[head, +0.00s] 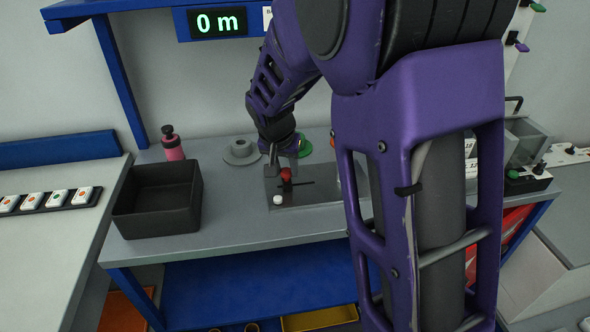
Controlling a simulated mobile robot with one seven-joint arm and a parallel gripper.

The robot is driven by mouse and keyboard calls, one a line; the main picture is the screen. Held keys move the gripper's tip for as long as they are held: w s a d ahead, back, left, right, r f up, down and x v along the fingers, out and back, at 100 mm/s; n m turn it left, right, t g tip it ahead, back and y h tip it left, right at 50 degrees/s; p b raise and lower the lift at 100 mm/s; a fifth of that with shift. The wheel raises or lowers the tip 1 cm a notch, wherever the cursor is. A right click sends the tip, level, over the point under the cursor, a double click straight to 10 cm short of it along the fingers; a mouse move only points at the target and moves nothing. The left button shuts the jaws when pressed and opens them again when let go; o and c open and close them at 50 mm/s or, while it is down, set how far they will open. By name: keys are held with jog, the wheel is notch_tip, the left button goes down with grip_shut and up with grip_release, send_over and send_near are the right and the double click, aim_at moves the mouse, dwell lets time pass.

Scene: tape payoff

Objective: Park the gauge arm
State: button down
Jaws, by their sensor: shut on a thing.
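A grey plate (325,193) with a dark slot lies on the bench in the middle of the head view; it seems to be the gauge unit. A red knob (286,174) stands at the slot's left end, and I take it to be the gauge arm's handle. My gripper (287,163) reaches down from above and is shut on the red knob. A small white knob (277,200) sits at the plate's front left. My arm hides the plate's right side, and the gauge arm's full shape cannot be made out.
A black bin (122,214) stands at the bench's left, with a pink bottle (172,146) behind it. A grey flanged disc (240,151) lies behind the plate. A display (217,22) above reads 0 m. My arm covers much of the right side.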

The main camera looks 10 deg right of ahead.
jog(key=shift+a, duration=0.3)
jog(key=c, duration=0.5)
grip_release()
jog(key=shift+c, duration=0.2)
jog(key=shift+r, duration=0.1)
jog(key=shift+s+r, duration=0.1)
jog(key=shift+r, duration=0.2)
jog(key=p+v, duration=0.6)
jog(key=v, duration=1)
jog(key=shift+s+r+p, duration=0.25)
jog(key=shift+s+p, duration=0.05)
